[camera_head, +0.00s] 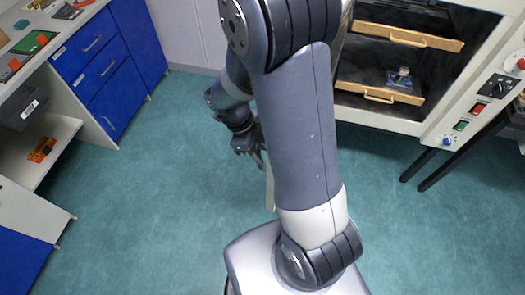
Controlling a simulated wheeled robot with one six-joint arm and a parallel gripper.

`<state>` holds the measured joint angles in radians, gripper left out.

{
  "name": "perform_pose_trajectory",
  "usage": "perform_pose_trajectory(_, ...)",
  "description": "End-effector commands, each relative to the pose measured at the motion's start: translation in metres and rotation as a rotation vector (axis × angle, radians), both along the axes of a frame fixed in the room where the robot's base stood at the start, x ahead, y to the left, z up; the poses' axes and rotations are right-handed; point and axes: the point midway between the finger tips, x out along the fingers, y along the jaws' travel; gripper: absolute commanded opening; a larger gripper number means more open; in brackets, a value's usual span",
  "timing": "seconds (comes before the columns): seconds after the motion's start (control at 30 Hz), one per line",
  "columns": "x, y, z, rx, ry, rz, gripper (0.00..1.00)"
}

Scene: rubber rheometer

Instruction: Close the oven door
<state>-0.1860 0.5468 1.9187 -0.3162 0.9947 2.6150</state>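The oven (375,118) stands at the upper right with its front open, and its inside is in view. Two shelves with wooden front bars, an upper one (408,38) and a lower one (380,94), show inside. The oven door is mostly hidden behind my arm. A narrow pale strip (270,190) shows at the arm's left side and may be part of the door, but I cannot tell. My gripper (260,160) is left of the oven, above the floor, close to this strip. Its fingers are small and dark, and whether they touch anything is unclear.
A metal piece on a dark base (402,80) sits on the lower shelf. The oven's control panel (480,100) is at the right. Blue drawers (105,70) and a white bench with shelves (45,150) stand at the left. Green floor (170,200) between them is clear.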

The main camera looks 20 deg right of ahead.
Motion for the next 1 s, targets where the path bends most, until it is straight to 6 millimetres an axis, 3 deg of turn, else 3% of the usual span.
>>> perform_pose_trajectory(0.2,-0.0039,-0.0045,-0.0138,0.001,0.001,0.001,0.33)
perform_pose_trajectory(0.47,-0.0037,-0.0047,-0.0146,0.001,0.0,0.001,0.33)
perform_pose_trajectory(0.87,-0.0037,-0.0047,-0.0143,0.001,0.0,0.001,0.0)
perform_pose_trajectory(1.0,-0.0037,-0.0047,-0.0143,0.001,0.0,0.001,0.0)
